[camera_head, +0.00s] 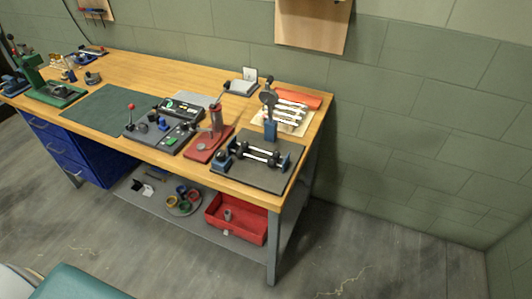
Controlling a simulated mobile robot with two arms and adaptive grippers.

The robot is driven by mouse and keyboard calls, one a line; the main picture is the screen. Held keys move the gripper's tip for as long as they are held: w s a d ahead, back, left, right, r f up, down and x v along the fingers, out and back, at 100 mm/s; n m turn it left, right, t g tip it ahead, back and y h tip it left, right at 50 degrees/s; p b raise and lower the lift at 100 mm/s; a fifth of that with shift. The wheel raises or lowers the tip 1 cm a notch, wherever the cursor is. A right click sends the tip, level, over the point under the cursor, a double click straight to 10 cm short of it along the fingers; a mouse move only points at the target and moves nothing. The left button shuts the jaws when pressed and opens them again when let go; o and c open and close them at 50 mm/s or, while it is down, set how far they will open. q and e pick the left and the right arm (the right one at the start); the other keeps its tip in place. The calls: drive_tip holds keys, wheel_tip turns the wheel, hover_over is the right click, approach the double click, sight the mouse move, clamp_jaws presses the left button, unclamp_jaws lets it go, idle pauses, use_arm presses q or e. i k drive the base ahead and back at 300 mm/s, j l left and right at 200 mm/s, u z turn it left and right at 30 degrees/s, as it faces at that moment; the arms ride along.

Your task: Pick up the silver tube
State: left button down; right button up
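Several silvery-white tubes or rods (291,108) lie side by side on a pale tray at the right end of the workbench. Another silvery-white bar or tube (262,156) lies horizontally between black and blue supports on a dark plate at the bench's front right corner. I cannot tell which of these is the silver tube the task names. Neither my left nor my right gripper is in view.
The wooden workbench (140,68) stands against a green block wall. A green mat (103,109), a black control box (163,136) and a green press (50,88) are on it. A red bin (236,229) sits on the lower shelf. Floor (370,270) to the right is clear.

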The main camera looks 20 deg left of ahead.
sight(228, 216)
drive_tip(key=i+l+u, duration=0.15)
drive_tip(key=i+u, duration=0.25)
drive_tip(key=i+l+u, duration=0.75)
drive_tip(key=l+u, duration=0.3)
drive_tip(key=l, duration=0.15)
drive_tip(key=l+u, duration=0.25)
drive_tip(key=l, duration=0.25)
drive_tip(key=l+u, duration=0.3)
drive_tip(key=l, duration=0.15)
drive_tip(key=k+l+u, duration=0.1)
drive_tip(key=l+u, duration=0.15)
drive_tip(key=l, duration=0.2)
drive_tip(key=k+l+u, duration=0.1)
drive_tip(key=l+u, duration=0.2)
drive_tip(key=l, duration=0.15)
drive_tip(key=k+l+u, duration=0.25)
drive_tip(key=l, duration=0.15)
drive_tip(key=k, duration=0.5)
drive_tip(key=l+u, duration=0.05)
